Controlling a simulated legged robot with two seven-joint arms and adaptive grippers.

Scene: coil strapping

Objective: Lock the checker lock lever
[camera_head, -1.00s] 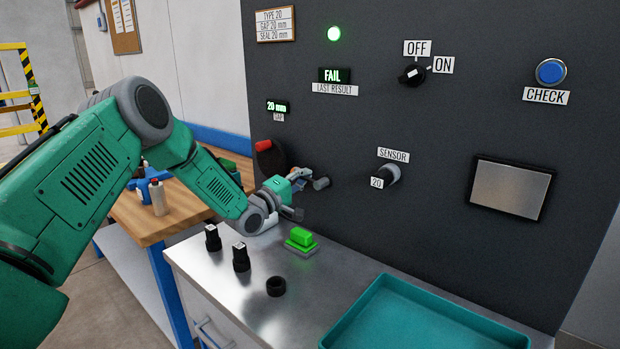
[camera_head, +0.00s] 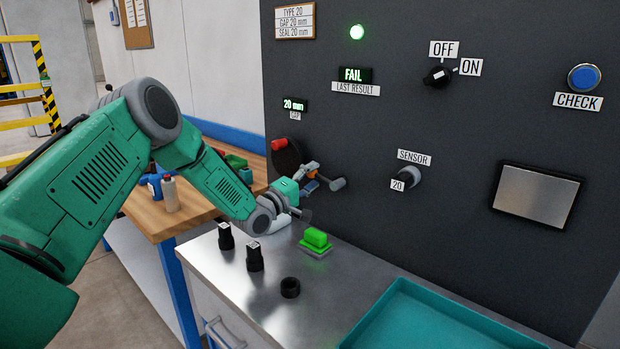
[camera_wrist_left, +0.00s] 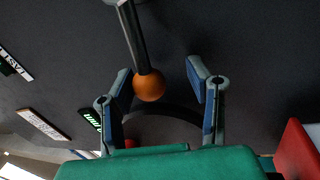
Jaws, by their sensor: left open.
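A lever with a dark rod and an orange ball knob (camera_wrist_left: 150,86) shows in the left wrist view. In the head view its grey hub (camera_head: 338,184) stands out from the dark panel, and the knob is partly hidden by my gripper. No label marks it as the checker lock lever. My left gripper (camera_head: 308,178) is open at the knob. A red handle (camera_head: 279,145) sits on a dark disc (camera_head: 288,160) left of the gripper. My right gripper is not in view.
The panel carries a SENSOR knob (camera_head: 408,178), an OFF/ON switch (camera_head: 437,76), a blue CHECK button (camera_head: 584,77) and a FAIL display (camera_head: 354,74). Below stand a green block (camera_head: 316,238), black pieces (camera_head: 255,257) and a teal tray (camera_head: 420,322).

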